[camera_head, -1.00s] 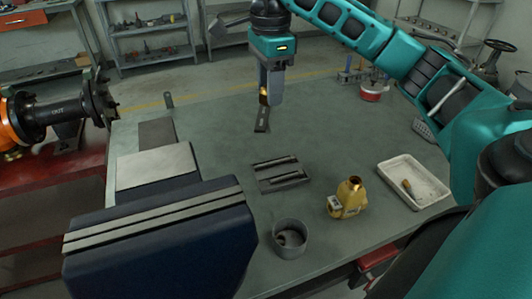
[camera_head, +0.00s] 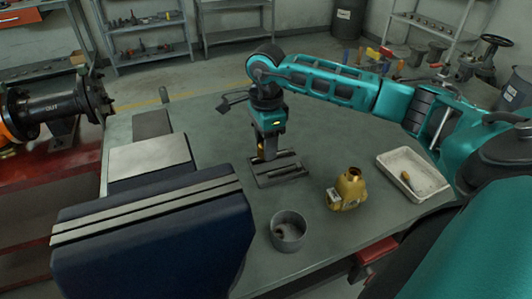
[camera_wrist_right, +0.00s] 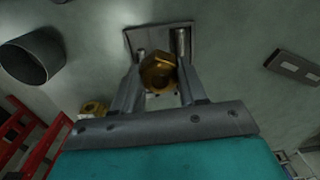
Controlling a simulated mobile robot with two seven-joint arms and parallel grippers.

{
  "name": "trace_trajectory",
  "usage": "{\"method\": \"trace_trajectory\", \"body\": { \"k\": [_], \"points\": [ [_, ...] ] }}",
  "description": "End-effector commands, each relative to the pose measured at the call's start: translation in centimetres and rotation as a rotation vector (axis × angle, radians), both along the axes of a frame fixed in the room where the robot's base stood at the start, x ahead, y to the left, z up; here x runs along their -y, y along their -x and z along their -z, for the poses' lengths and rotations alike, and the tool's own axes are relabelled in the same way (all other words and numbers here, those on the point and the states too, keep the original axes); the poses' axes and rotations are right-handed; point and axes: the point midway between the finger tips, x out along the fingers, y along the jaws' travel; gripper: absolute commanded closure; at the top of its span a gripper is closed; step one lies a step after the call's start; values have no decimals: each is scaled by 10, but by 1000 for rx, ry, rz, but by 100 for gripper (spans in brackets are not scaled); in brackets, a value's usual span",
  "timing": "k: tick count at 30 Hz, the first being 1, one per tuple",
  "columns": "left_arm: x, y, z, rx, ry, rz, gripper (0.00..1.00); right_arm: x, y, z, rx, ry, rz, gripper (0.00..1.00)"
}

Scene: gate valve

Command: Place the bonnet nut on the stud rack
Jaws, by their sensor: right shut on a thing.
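The bonnet nut, a brass hex piece (camera_wrist_right: 158,72), is held between the two fingers of my right gripper (camera_head: 265,153). In the head view the fingers largely hide it. The stud rack (camera_head: 285,178) is a dark flat plate with two studs lying along it, on the bench. The gripper is over the rack's back left part, pointing down. In the wrist view the rack (camera_wrist_right: 190,32) shows behind the nut, with a stud to each side. I cannot tell whether the nut touches the rack. My left gripper is not in view.
A grey cup (camera_head: 288,232) stands in front of the rack. A brass valve part (camera_head: 348,190) stands to its right. A white tray (camera_head: 397,160) holding a small brass-coloured piece lies farther right. A big dark blue block (camera_head: 150,240) with pale strips fills the front left.

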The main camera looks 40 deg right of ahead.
Motion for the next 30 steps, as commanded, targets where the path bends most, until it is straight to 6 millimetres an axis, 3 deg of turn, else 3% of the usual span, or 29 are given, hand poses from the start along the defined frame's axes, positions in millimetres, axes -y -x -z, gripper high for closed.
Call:
{"method": "trace_trajectory", "body": {
  "k": [3, 6, 28, 29, 30],
  "points": [
    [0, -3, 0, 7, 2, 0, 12, -1, 1, 22, -6, -1, 0, 89],
    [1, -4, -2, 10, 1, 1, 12, 0, 0, 31, -2, 0, 0, 89],
    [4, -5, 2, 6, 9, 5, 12, 0, 0, 43, -2, -1, 0, 89],
    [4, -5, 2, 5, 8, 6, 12, 0, 0, 43, -2, 0, 0, 57],
    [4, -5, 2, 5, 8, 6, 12, 0, 1, 44, -3, 0, 0, 53]
  ]
}}
